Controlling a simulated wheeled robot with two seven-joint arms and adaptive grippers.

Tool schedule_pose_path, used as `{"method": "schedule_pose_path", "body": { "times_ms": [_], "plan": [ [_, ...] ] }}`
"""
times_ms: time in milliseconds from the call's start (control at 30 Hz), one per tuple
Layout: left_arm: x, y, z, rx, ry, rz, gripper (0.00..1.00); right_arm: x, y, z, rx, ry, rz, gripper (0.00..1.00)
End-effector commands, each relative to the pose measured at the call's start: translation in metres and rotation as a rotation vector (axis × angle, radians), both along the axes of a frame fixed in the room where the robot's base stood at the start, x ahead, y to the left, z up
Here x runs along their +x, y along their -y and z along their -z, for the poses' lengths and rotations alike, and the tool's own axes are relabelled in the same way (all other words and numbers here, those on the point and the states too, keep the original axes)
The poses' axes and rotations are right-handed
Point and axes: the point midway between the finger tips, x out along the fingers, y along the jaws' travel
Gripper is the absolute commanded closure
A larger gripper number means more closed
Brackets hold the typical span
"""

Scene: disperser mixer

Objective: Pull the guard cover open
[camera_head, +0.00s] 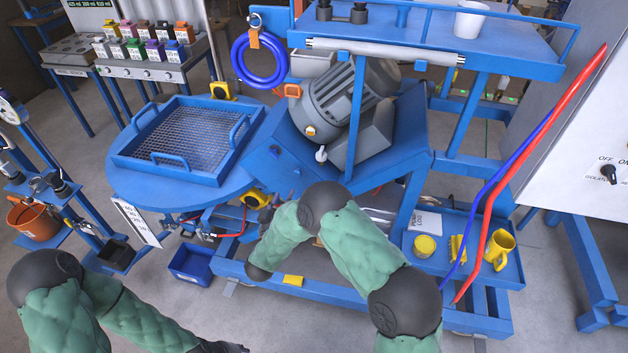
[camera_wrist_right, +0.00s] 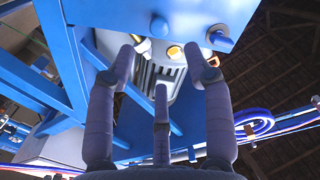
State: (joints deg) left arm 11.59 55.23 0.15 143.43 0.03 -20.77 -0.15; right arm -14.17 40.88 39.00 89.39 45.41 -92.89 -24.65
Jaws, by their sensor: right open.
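The blue framed mesh panel (camera_head: 184,139) with several handles looks like the guard cover. It lies flat on the round blue table, left of the grey motor (camera_head: 345,100), and is not seen clearly in the wrist view. My right gripper (camera_wrist_right: 163,72) is open and empty, its fingers pointing up towards the blue housing (camera_wrist_right: 170,18) and the motor, apart from them as far as I can tell. In the head view my right arm reaches the machine's front, away from the mesh panel; its fingers do not show clearly. My left gripper (camera_head: 222,347) is cut off at the bottom edge.
A lower blue tray holds a yellow mug (camera_head: 499,247) and a yellow jar (camera_head: 425,245). A blue bin (camera_head: 192,263) stands on the floor. A blue hose coil (camera_head: 258,60) hangs behind.

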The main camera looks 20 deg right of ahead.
Motion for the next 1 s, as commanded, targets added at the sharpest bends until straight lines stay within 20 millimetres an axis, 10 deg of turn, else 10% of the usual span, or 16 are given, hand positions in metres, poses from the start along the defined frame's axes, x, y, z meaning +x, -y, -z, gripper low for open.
{"method": "schedule_pose_path", "body": {
  "times_ms": [1000],
  "plan": [
    [0.000, 0.000, 0.024, 0.000, 0.001, 0.000, 0.60, 0.089, 0.061, -0.003, -0.006, 0.008, 0.007, 0.48]
  ]
}}
